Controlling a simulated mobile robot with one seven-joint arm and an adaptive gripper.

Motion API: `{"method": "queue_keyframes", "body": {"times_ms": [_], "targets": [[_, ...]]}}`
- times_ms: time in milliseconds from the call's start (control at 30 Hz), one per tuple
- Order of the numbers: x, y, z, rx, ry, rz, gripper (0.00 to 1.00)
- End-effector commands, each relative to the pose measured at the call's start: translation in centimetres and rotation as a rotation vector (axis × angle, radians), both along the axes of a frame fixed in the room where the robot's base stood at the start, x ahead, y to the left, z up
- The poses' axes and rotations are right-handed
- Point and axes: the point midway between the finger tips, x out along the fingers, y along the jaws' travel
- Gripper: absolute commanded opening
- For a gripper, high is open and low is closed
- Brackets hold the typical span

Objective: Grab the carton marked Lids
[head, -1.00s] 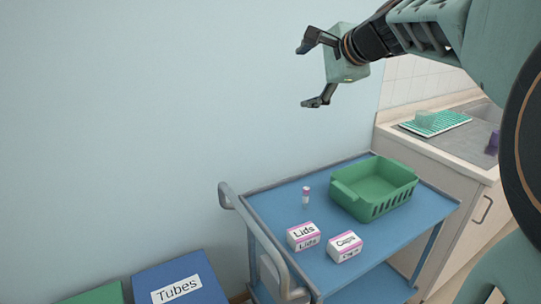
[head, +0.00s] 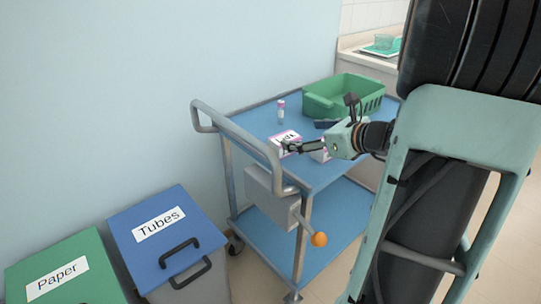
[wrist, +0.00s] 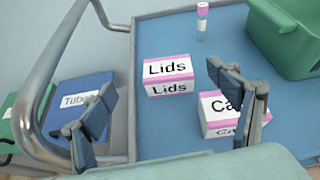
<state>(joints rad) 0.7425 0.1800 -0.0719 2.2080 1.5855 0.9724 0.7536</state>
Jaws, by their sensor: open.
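The carton marked Lids (wrist: 169,76) is white with pink edges and stands on the blue cart top. In the head view the Lids carton (head: 286,142) is partly covered by my gripper. My gripper (wrist: 160,122) is open and empty, its two fingers apart. In the wrist view the Lids carton lies beyond the fingertips, between their lines, apart from both. In the head view my gripper (head: 310,140) is low over the cart. A second carton, marked Caps (wrist: 222,112), is partly hidden behind the right finger.
A small tube with a pink cap (wrist: 202,22) stands behind the Lids carton. A green basket (head: 343,97) is at the back of the cart. The cart's grey handle rail (head: 240,130) runs along the left. Bins marked Tubes (head: 165,232) and Paper (head: 62,270) stand left of the cart.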

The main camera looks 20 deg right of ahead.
Motion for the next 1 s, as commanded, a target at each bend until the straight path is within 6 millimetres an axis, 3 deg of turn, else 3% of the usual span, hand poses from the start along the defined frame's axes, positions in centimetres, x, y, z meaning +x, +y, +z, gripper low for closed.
{"method": "queue_keyframes", "body": {"times_ms": [33,267,1000], "targets": [[-0.6,-0.7,-1.3,0.036,0.001,-0.032,0.82],[-0.8,-1.4,-2.4,0.099,-0.007,-0.083,0.82],[8.1,0.6,-5.9,0.095,-0.007,-0.08,0.82]]}}
